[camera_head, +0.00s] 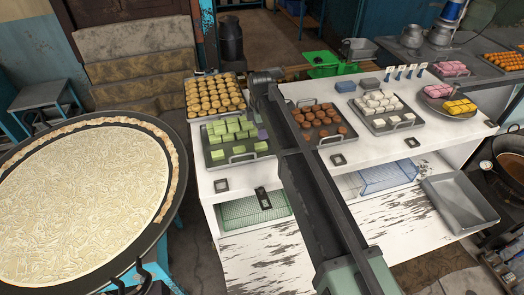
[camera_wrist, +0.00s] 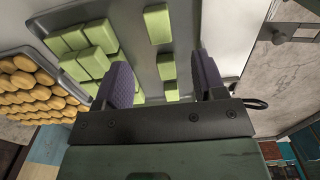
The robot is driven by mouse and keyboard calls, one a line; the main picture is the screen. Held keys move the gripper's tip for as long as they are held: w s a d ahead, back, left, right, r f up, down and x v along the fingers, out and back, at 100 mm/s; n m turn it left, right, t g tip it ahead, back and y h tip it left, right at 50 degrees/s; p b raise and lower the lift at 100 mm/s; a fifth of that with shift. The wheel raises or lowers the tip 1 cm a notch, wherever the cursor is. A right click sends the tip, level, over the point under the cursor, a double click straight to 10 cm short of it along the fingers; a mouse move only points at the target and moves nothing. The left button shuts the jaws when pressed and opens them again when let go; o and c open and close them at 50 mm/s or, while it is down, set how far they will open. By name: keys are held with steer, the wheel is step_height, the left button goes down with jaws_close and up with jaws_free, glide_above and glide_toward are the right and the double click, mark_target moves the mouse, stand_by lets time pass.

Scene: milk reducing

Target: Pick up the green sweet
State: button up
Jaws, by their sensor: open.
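Several green block-shaped sweets (camera_head: 231,128) lie in rows and stacks on a grey metal tray (camera_head: 217,160) at the left of the white counter. In the wrist view, a cluster of green sweets (camera_wrist: 92,48) is at the left. Single sweets, one of them near the tray's far part (camera_wrist: 157,22), form a line toward the space between my fingers. My gripper (camera_wrist: 162,75) is open and empty over the tray, its two purple pads apart. In the head view only a bit of purple pad (camera_head: 262,133) shows beside my arm at the tray's right edge.
A tray of round golden sweets (camera_head: 214,95) adjoins behind. A tray of brown sweets (camera_head: 320,120) and a tray of white sweets (camera_head: 378,102) stand to the right. A large pan (camera_head: 80,215) is at left. The counter's front strip holds small dark frames (camera_head: 221,185).

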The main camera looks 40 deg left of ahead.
mark_target(261, 144)
step_height(261, 144, down, 3)
steer(key=shift+s+a+f+b, duration=0.1)
steer(key=shift+b, duration=0.65)
steer(key=shift+f, duration=0.3)
steer(key=shift+r, duration=0.15)
steer(key=f+b, duration=0.1)
steer(key=b, duration=0.1)
steer(key=f+b, duration=0.1)
steer(key=f, duration=0.1)
steer(key=f+b, duration=0.2)
steer(key=shift+w+f+b, duration=0.2)
steer(key=shift+w+b, duration=0.05)
steer(key=shift+b, duration=0.05)
steer(key=shift+r, duration=0.25)
steer(key=c, duration=1)
steer(key=shift+r+p, duration=0.1)
steer(key=shift+p, duration=0.2)
step_height(261, 144, up, 10)
steer(key=p, duration=1)
steer(key=shift+r, duration=0.1)
steer(key=shift+f, duration=0.2)
